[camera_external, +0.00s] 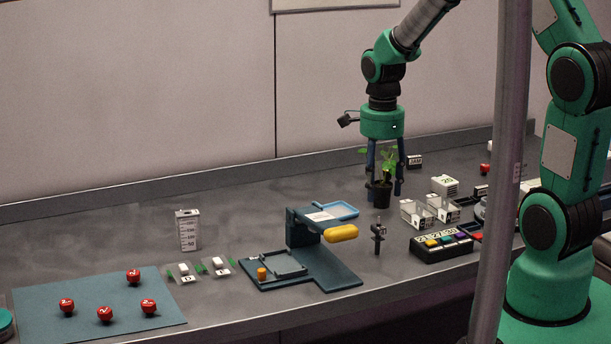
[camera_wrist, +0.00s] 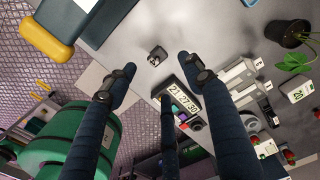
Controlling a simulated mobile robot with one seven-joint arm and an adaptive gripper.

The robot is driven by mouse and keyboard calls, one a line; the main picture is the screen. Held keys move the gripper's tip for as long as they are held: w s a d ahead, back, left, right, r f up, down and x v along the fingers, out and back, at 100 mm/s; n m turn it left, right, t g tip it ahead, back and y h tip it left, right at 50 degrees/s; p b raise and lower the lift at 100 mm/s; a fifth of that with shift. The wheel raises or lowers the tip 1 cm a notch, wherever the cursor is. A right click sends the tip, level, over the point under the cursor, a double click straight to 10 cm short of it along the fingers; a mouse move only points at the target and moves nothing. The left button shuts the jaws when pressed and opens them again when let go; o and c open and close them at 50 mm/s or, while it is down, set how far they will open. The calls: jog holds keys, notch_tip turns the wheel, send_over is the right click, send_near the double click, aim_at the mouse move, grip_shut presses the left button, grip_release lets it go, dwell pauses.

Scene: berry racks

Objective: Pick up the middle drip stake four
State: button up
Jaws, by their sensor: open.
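A small dark upright piece that looks like the drip stake (camera_external: 378,238) stands on the bench between the blue-grey press and the button box, with a pale mark I cannot read. It also shows in the wrist view (camera_wrist: 157,55), just beyond the gap between the fingertips. My gripper (camera_external: 384,190) is open and empty, raised above the bench behind the stake and not touching it. Its spread dark fingers also show in the wrist view (camera_wrist: 158,82). No other matching stake is clear to me.
A potted plant (camera_external: 380,194) overlaps my fingers in the external view; it stands apart from them in the wrist view (camera_wrist: 287,33). The press has a yellow handle (camera_external: 341,233). A button box (camera_external: 445,246) and clear holders (camera_external: 416,214) stand to the right. Red balls (camera_external: 104,314) lie on a mat.

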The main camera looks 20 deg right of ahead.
aim_at(377, 237)
jog(key=shift+f+b, duration=0.6)
jog(key=shift+f, duration=3.65)
jog(key=shift+f, duration=0.15)
jog(key=shift+s+a+f+b, duration=0.15)
jog(key=shift+f+b, duration=0.15)
jog(key=shift+f, duration=0.95)
jog(key=shift+s+d+f+b, duration=0.1)
jog(key=shift+f+b, duration=0.15)
jog(key=shift+f, duration=1)
jog(key=c, duration=1.1)
